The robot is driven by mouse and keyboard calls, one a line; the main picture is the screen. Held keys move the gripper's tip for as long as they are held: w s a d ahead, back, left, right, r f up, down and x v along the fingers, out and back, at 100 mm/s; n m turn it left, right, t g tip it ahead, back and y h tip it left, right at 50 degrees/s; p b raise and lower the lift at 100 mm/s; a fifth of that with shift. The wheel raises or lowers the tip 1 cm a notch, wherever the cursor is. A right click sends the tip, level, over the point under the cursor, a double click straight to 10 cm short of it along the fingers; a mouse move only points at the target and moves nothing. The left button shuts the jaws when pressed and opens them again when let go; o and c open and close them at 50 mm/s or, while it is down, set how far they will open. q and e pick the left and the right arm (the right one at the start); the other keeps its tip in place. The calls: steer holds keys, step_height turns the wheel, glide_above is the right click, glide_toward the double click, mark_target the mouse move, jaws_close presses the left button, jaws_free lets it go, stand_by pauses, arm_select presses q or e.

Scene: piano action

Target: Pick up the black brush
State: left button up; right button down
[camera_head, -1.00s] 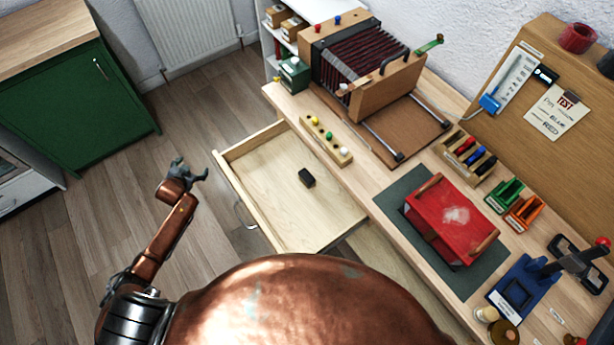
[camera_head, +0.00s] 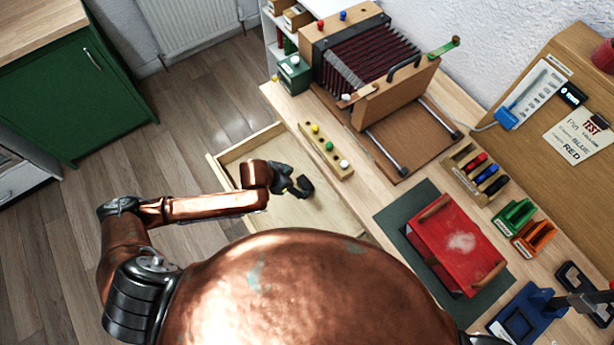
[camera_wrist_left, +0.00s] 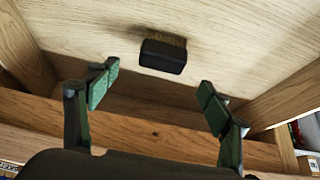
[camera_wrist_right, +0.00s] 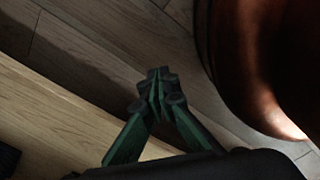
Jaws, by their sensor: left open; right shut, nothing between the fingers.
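The black brush (camera_wrist_left: 163,55) lies in the open wooden drawer, seen in the left wrist view with a strip of tan bristles along its far side. My right gripper (camera_wrist_right: 157,80) is shut and empty in the right wrist view, beside a wooden edge, above the floor.
Wooden floor is clear at left.

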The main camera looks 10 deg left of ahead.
mark_target(304, 183)
arm_select(q)
steer(key=b+x, duration=0.1)
steer(key=x, duration=0.2)
steer(key=shift+s+f, duration=0.1)
steer(key=shift+f, duration=0.2)
steer(key=b+x, duration=0.1)
steer(key=x, duration=0.2)
steer(key=shift+w+f+b, duration=0.2)
steer(key=shift+f+b, duration=0.1)
steer(key=shift+b, duration=0.05)
steer(key=shift+w+f, duration=0.1)
steer(key=shift+f, duration=0.1)
steer(key=shift+d, duration=0.1)
arm_select(e)
steer(key=s+f, duration=0.2)
steer(key=shift+s+d+f, duration=0.15)
steer(key=shift+s+f, duration=0.1)
steer(key=shift+f, duration=0.05)
arm_select(q)
steer(key=shift+c, duration=0.7)
arm_select(e)
steer(key=shift+s, duration=0.1)
arm_select(q)
steer(key=c, duration=1.1)
arm_select(e)
steer(key=shift+s+g, duration=0.3)
steer(key=shift+s, duration=0.15)
